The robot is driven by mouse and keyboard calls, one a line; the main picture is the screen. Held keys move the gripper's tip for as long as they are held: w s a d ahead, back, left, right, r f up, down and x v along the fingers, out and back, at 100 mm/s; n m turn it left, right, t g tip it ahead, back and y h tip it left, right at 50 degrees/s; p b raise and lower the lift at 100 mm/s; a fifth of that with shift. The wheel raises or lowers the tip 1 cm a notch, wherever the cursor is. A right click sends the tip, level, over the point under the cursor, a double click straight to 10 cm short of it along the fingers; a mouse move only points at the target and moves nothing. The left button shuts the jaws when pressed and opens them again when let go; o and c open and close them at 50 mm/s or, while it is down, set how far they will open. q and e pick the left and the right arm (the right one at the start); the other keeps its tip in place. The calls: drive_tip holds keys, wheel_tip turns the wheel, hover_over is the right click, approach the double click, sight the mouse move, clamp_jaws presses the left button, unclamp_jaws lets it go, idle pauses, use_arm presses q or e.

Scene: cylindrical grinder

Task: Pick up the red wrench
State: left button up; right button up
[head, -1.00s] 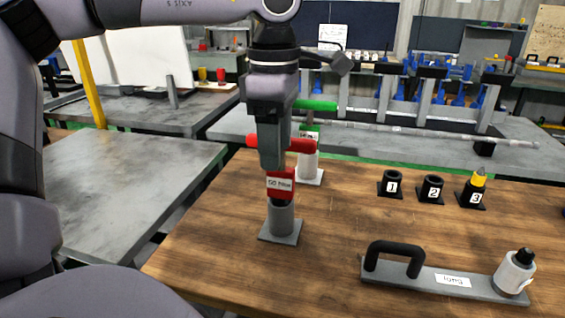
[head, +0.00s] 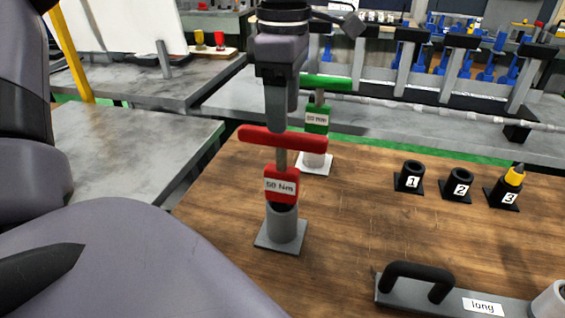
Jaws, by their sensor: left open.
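The red wrench has a red T-handle (head: 283,138), a grey shaft and a red block labelled "50 Nm". It stands upright in a grey round holder (head: 282,232) on a square base on the wooden table. My left gripper (head: 281,122) points down from above, open, with its fingertips at about the top of the red handle. The fingers overlap in the picture, so the gap between them is hard to see. I cannot tell whether they touch the handle. My right gripper is not in view.
A green T-handled wrench (head: 317,117) stands close behind in a white holder (head: 316,163). Black holders (head: 409,178) numbered 1 to 3 stand right. A grey plate (head: 455,299) marked "long" with a black handle lies front right. The wooden table's middle is clear.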

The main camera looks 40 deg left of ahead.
use_arm(q)
drive_tip(key=f, duration=0.3)
drive_tip(key=f+p, duration=0.1)
drive_tip(key=f, duration=0.1)
drive_tip(key=shift+a+f, duration=0.2)
drive_tip(key=shift+f, duration=0.2)
drive_tip(key=shift+r, duration=0.1)
clamp_jaws()
